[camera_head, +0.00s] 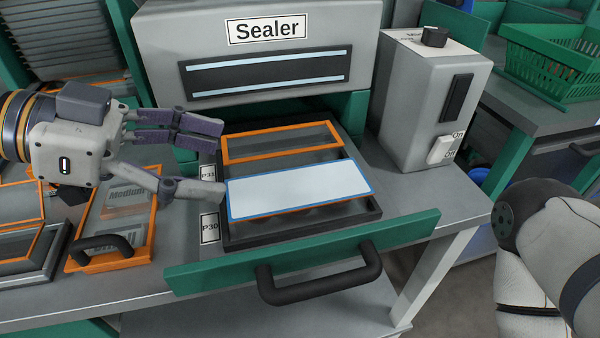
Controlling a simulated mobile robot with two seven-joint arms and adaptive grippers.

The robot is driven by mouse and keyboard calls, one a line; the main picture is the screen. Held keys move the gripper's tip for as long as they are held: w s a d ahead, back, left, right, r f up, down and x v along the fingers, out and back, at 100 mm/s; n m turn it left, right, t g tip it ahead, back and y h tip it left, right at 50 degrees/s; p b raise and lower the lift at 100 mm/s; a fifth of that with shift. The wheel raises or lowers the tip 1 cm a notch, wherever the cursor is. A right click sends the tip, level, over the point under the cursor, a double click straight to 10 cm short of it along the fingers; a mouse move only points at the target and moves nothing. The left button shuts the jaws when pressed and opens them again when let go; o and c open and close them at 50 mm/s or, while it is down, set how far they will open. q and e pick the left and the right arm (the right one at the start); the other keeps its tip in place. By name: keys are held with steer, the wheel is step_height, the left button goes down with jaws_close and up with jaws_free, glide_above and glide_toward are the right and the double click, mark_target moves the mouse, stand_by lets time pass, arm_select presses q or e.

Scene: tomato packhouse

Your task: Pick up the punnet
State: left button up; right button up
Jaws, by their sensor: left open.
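A punnet with a flat, pale blue-white top and a blue rim (298,190) sits in the front slot of the sealer's pulled-out drawer, by the P30 label. Its sides and contents are mostly hidden under the top. My left gripper (220,158) comes in from the left with its fingers spread apart and nothing between them. Its lower fingertip is at the left end of the punnet; I cannot tell whether they touch. Its upper fingers are over the left side of the rear slot. My right gripper is out of view; only part of my right arm shows.
The sealer (262,60) stands behind the drawer, whose green front (300,248) has a black handle. The orange-framed rear slot (280,143) looks empty. A grey switch box (420,100) stands at right, a green crate (550,58) beyond. Orange-framed trays (118,215) lie at left.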

mark_target(303, 188)
arm_select(q)
steer(key=x, duration=0.7)
steer(key=s+x, duration=0.1)
steer(key=x, duration=0.2)
steer(key=shift+w+d+f, duration=0.15)
steer(key=shift+d+f, duration=0.1)
steer(key=shift+f, duration=0.3)
steer(key=c, duration=0.9)
